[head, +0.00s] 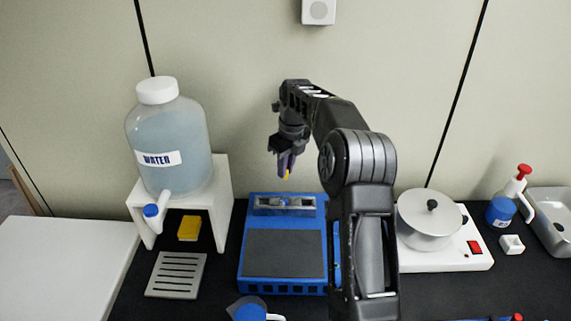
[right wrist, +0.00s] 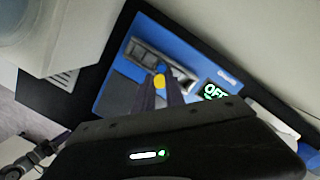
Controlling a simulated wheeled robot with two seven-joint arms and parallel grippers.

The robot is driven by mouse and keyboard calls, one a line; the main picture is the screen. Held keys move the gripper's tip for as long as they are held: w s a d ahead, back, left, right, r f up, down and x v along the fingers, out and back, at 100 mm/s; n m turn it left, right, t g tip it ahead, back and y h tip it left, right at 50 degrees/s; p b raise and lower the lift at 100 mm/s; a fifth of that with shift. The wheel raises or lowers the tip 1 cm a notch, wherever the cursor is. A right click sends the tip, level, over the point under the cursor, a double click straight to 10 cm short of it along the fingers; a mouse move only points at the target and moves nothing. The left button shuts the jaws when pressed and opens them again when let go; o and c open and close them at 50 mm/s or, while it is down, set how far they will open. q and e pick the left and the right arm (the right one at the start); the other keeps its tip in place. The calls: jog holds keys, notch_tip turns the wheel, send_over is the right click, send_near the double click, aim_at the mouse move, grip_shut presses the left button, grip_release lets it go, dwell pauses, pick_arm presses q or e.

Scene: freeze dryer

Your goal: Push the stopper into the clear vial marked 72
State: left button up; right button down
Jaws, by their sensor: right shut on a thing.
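My right gripper (head: 287,164) is shut on a small yellow piece (right wrist: 159,82) and points down above the blue machine (head: 284,258). The yellow piece also shows at the fingertips in the head view (head: 288,176); whether it is the stopper I cannot tell. In the right wrist view a small blue spot (right wrist: 160,67) shows just beyond it. A grey metal holder (head: 285,204) lies on the back of the machine, below the fingertips. No clear vial or number 72 can be made out. My left gripper is not in view.
A water jug (head: 168,135) on a white stand (head: 222,190) is to the left, with a yellow sponge (head: 189,228) under it and a slotted grey tray (head: 176,275) in front. A white hot plate with a pot (head: 431,220) is to the right. The machine's display reads OFF (right wrist: 214,92).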

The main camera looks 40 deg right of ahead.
jog(key=shift+f, duration=0.7)
notch_tip(320, 180, down, 2)
jog(key=shift+f+b, duration=0.25)
jog(key=shift+b, duration=0.15)
jog(key=shift+f+b, duration=0.5)
jog(key=shift+f, duration=0.4)
jog(key=shift+a, duration=0.1)
jog(key=shift+f, duration=0.6)
dwell(0.7)
jog(key=c, duration=1.3)
grip_release()
